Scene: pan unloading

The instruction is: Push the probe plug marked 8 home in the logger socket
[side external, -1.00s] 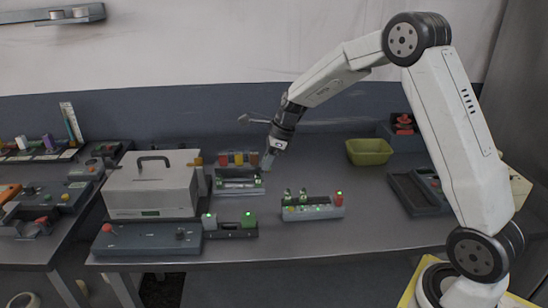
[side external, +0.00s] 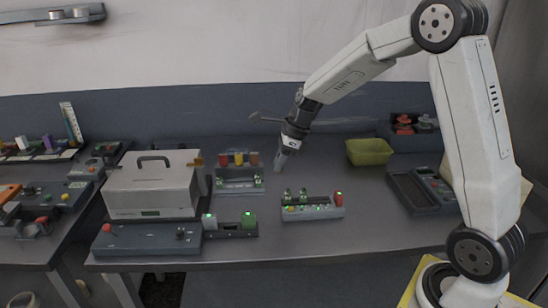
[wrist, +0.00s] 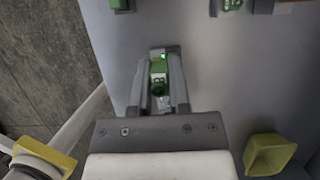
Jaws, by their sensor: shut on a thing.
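My gripper (side external: 281,165) hangs above the middle of the table, right of the rack and behind the grey button unit. In the wrist view my gripper (wrist: 163,88) is shut on a small green plug (wrist: 158,70). The plug has a dark marking that is too small to read surely as 8. A green light shows just past it, between the fingertips. The grey unit (side external: 312,213) has green-lit buttons, two upright green-lit parts and a red knob; I cannot tell surely whether it is the logger. The socket opening cannot be made out.
The rack (side external: 238,188) with red, yellow and orange tops stands left of my gripper. A dark block (side external: 231,233) with white and green lit parts lies near the front edge. A cream case (side external: 150,195) is farther left.

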